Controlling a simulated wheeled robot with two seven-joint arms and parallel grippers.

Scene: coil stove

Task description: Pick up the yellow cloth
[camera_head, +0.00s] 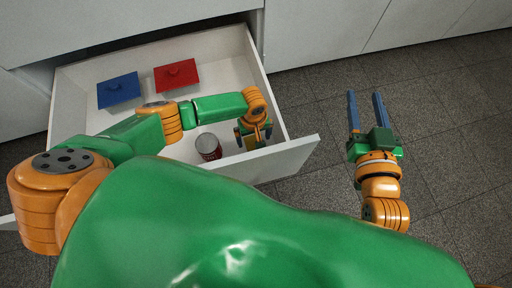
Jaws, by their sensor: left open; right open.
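A small yellow patch, which looks like the yellow cloth (251,143), shows in the near right corner of the open drawer. It is mostly hidden by my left gripper (254,134), which is open and reaches down over it inside the drawer. The fingers appear to be on either side of the patch; I cannot tell whether they touch it. My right gripper (367,108) is open and empty, out over the floor to the right of the drawer.
The white drawer (219,46) also holds a blue lid-like piece (119,90), a red one (176,76) and a red can (208,147) left of my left gripper. The drawer's front panel and right wall stand close to that gripper. The tiled floor (450,120) on the right is clear.

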